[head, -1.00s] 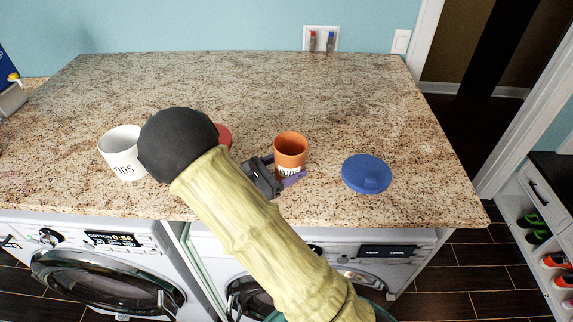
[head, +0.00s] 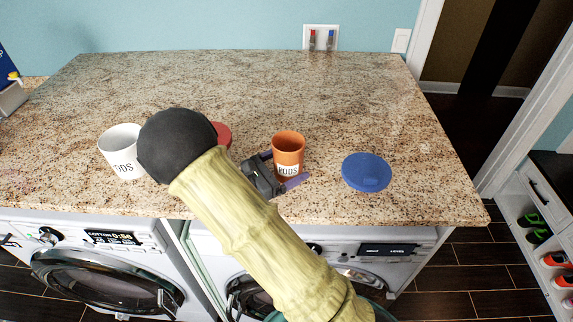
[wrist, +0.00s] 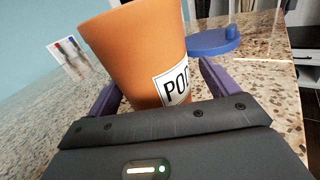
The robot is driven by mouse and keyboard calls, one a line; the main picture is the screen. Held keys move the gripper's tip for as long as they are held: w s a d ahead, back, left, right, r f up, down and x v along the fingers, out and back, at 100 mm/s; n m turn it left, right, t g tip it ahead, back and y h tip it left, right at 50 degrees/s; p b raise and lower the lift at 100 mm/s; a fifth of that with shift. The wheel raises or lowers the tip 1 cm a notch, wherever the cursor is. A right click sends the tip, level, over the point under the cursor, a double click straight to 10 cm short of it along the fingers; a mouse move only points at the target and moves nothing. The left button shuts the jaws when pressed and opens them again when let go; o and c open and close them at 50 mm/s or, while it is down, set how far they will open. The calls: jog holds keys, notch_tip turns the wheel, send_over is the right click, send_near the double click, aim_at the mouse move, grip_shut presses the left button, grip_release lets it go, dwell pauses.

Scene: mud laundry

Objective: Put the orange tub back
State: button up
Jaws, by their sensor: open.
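The orange tub (head: 289,149) stands upright on the granite counter, with a white label reading "PODS" on its front. In the wrist view the tub (wrist: 140,50) fills the middle, between the two purple fingers of my gripper (wrist: 157,98). In the head view my gripper (head: 279,170) is low at the tub's left and front side, one finger at the back left and one at the front. The jaws are open around the tub's lower part. I cannot tell whether either finger touches it.
A blue lid (head: 366,172) lies right of the tub and also shows in the wrist view (wrist: 214,40). A white tub (head: 122,152) stands at the left. A red thing (head: 223,134) is partly hidden behind my arm. The back of the counter (head: 240,85) is clear.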

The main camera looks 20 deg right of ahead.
jog(key=shift+s+f, duration=0.2)
jog(key=shift+f, duration=0.35)
jog(key=shift+w+r, duration=0.1)
jog(key=shift+r, duration=0.05)
jog(key=b+v, duration=0.1)
jog(key=v, duration=0.4)
jog(key=b+v, duration=0.1)
jog(key=v, duration=0.1)
jog(key=shift+a+r+b, duration=0.3)
jog(key=shift+r, duration=0.1)
notch_tip(320, 180, up, 8)
jog(key=shift+w, duration=0.15)
jog(key=shift+r, duration=0.1)
jog(key=shift+d, duration=0.1)
dwell(0.4)
